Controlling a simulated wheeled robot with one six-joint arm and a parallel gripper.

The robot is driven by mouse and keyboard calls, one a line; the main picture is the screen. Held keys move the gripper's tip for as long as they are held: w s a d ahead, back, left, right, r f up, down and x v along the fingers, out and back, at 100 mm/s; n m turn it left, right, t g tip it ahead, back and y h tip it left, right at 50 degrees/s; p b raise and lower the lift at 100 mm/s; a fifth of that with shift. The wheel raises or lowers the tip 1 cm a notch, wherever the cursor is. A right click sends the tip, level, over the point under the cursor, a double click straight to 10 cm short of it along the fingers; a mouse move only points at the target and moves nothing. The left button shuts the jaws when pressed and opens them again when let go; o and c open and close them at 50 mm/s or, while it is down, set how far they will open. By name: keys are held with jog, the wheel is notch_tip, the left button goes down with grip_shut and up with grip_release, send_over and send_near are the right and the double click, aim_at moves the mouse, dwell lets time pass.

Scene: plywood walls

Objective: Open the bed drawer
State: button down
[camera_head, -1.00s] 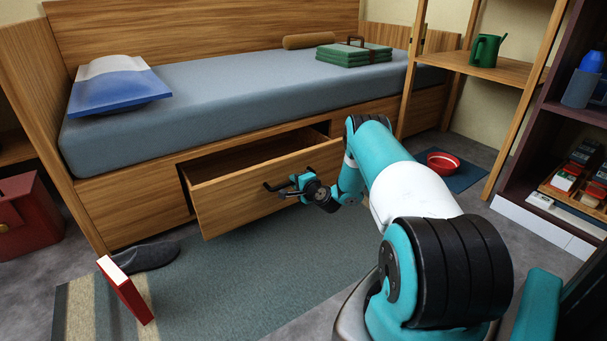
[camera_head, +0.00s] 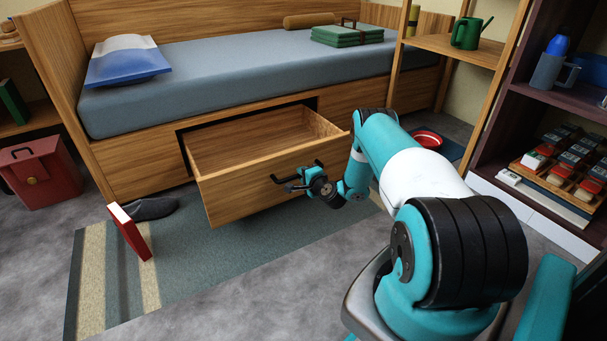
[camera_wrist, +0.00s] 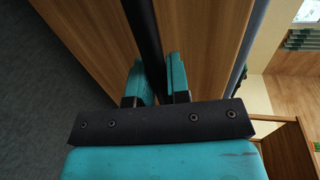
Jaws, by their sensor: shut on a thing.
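The bed drawer (camera_head: 236,197) under the bed stands pulled well out, and its inside looks empty. Its black bar handle (camera_head: 284,180) is on the front panel. My gripper (camera_head: 303,178) is shut on the handle. In the wrist view my gripper's teal fingers (camera_wrist: 158,84) sit on both sides of the dark handle bar (camera_wrist: 147,45), close against the wooden drawer front (camera_wrist: 205,45). My arm reaches in from the right and hides a little of the bed base behind it.
A striped rug (camera_head: 215,265) covers the floor before the drawer. A red book (camera_head: 130,233) stands upright on it near a grey slipper (camera_head: 152,208). A red bag (camera_head: 40,172) is at the left.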

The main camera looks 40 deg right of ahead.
jog(key=shift+a, duration=0.2)
jog(key=c, duration=1.1)
grip_release()
jog(key=shift+d, duration=0.1)
jog(key=p+v, duration=1.6)
jog(key=v, duration=0.1)
jog(key=shift+s+p, duration=0.15)
jog(key=shift+p, duration=0.15)
